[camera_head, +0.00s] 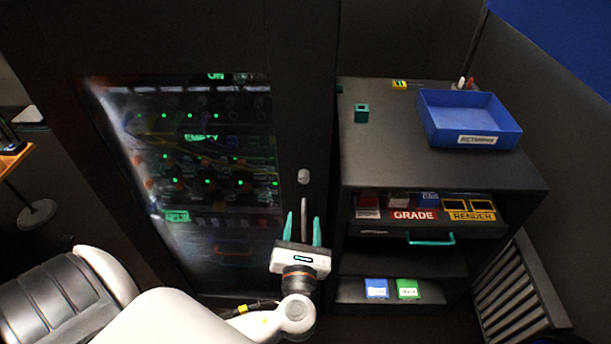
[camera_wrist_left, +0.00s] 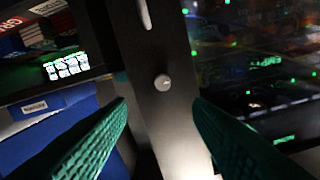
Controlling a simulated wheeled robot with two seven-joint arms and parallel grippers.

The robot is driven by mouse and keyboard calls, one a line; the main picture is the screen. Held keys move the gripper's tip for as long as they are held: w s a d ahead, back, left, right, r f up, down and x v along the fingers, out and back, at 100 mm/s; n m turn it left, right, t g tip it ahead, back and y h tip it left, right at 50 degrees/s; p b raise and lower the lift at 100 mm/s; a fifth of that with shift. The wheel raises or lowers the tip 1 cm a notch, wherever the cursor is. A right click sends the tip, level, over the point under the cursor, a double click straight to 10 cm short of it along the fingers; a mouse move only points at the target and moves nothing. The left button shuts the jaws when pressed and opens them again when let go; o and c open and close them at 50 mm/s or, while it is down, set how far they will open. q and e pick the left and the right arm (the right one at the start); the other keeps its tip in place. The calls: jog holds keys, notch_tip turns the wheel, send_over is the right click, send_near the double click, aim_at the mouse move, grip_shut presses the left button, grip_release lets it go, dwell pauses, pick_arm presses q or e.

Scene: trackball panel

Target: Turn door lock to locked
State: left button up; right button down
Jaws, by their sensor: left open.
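The dark door has a glass window (camera_head: 190,150) and a narrow frame strip (camera_wrist_left: 178,125). A small pale round lock knob (camera_head: 304,176) sits on that strip, above a slim vertical grey handle (camera_head: 303,203). In the left wrist view the knob (camera_wrist_left: 162,82) shows between and beyond my fingers, with the handle (camera_wrist_left: 144,12) at the top edge. My left gripper (camera_head: 303,217) is open, its teal fingers apart below the knob in the head view. No finger visibly touches the knob. I cannot tell the knob's turn position. My right gripper is not in view.
Right of the door stands a dark cabinet (camera_head: 385,155) with a blue tray (camera_head: 470,140) and small blocks on top. Its drawer has a teal handle (camera_head: 431,239). Blue and green cards (camera_head: 408,289) lie on a lower shelf. A grey slatted rack (camera_head: 522,295) stands at far right.

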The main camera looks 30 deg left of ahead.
pick_arm(q)
jog(key=p, duration=0.2)
send_near(304, 181)
jog(key=x, duration=0.7)
jog(key=shift+w+a+r, duration=0.15)
jog(key=shift+w+a, duration=0.05)
jog(key=shift+w+a+p, duration=0.3)
jog(key=shift+w, duration=0.1)
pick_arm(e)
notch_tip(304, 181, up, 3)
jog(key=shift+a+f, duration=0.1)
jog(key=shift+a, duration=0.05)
pick_arm(q)
jog(key=c, duration=1)
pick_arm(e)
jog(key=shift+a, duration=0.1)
